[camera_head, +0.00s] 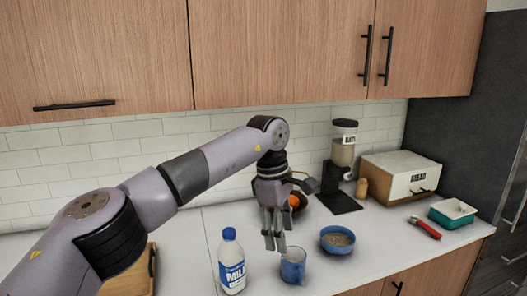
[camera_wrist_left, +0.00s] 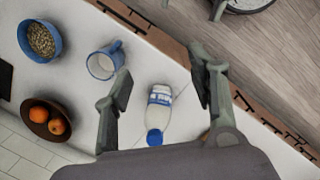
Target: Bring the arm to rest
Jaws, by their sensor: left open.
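My left arm reaches in from the left in the head view. Its gripper (camera_head: 273,238) hangs fingers down above the counter, just behind and left of a blue mug (camera_head: 293,266). In the left wrist view the gripper (camera_wrist_left: 165,92) has its fingers spread apart with nothing between them. A milk bottle (camera_wrist_left: 157,112) lies in the line of sight between the fingers, below them and apart. In the head view the milk bottle (camera_head: 231,262) stands upright left of the gripper. My right gripper is not in view.
A blue bowl of grain (camera_head: 337,240) and a brown bowl with oranges (camera_head: 297,201) stand near the gripper. Behind are a dispenser (camera_head: 343,160) and a bread box (camera_head: 400,176). A red-handled tool (camera_head: 425,227) and green container (camera_head: 452,213) lie right. Upper cabinets (camera_head: 280,50) hang above.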

